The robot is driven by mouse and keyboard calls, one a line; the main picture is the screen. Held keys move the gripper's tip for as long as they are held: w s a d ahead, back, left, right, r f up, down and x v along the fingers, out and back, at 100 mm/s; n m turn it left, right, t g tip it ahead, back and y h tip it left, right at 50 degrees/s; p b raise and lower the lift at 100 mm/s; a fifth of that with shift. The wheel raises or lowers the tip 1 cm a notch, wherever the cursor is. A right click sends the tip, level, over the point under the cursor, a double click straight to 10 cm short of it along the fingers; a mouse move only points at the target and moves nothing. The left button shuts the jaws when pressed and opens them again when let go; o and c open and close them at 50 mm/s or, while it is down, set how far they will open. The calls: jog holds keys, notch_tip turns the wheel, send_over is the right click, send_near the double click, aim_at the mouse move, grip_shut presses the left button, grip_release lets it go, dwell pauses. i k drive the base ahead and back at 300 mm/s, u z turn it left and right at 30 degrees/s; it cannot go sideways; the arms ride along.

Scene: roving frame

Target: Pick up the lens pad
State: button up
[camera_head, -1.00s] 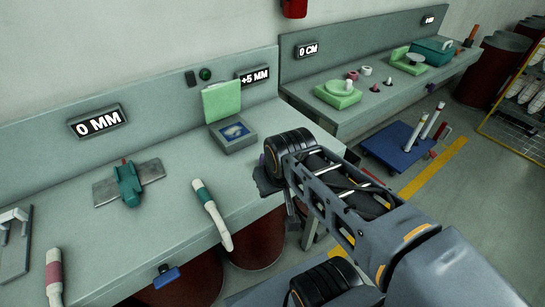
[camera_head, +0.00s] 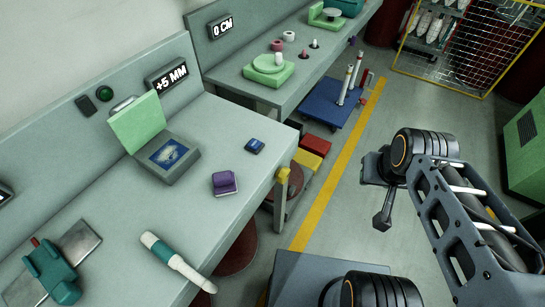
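No object is labelled as the lens pad, so I cannot tell for certain which it is. A small dark blue pad (camera_head: 255,146) lies flat on the near workbench (camera_head: 215,125), towards its right end. A purple block-like pad (camera_head: 224,183) lies nearer the bench's front edge. Left of both stands an open grey case (camera_head: 172,158) with a light green lid and a blue-and-white picture on top. My gripper (camera_head: 378,195) is to the right of the bench, over the floor, apart from all of these. Its fingers are too unclear to tell open from shut.
A white-and-teal tool (camera_head: 177,262) lies near the bench's front edge, and a teal clamp-like device (camera_head: 50,272) is at the lower left. A second bench (camera_head: 230,82) stands behind. A blue platform cart (camera_head: 333,108) is on the floor. Open floor lies right of the yellow line (camera_head: 335,172).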

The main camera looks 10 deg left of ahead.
aim_at(224, 182)
jog(key=z, duration=0.5)
jog(key=k, duration=1.4)
jog(key=u, duration=1.9)
jog(key=i, duration=0.5)
jog(key=z, duration=0.05)
